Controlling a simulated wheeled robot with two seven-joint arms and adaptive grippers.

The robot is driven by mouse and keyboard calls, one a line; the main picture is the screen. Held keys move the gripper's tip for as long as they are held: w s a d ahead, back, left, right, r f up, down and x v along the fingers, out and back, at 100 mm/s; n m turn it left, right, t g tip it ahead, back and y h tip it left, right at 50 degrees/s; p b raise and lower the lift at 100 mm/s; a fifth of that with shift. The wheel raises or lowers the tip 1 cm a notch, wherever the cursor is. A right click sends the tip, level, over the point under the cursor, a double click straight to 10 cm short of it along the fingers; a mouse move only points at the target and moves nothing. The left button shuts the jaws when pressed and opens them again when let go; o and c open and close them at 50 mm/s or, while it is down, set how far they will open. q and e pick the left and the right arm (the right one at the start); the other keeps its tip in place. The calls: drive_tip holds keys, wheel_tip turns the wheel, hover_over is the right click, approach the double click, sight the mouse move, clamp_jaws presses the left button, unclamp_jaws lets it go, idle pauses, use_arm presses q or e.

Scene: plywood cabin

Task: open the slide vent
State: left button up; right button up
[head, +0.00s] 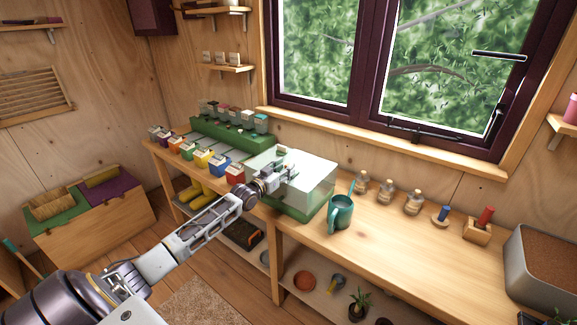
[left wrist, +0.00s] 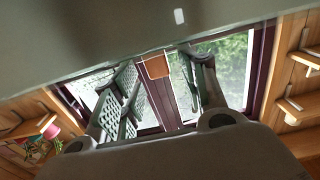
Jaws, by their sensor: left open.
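A green propagator box (head: 295,205) with a pale translucent lid (head: 316,172) stands on the bench. I cannot clearly make out the slide vent; a small green piece (head: 282,151) shows on the lid's far left part. My left gripper (head: 284,170) is at the left part of the lid and hides some of it. In the left wrist view my left gripper (left wrist: 160,65) is open, with its fingers apart. A small orange-brown block (left wrist: 158,67) appears between the fingertips; I cannot tell whether they touch it. My right gripper is not in view.
Colored seed boxes (head: 203,158) line the left of the bench. A window (head: 400,70) is behind. The bench front at right is clear.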

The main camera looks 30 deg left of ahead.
use_arm(q)
drive_tip(key=shift+w+d, duration=0.1)
drive_tip(key=shift+w, duration=1.3)
clamp_jaws()
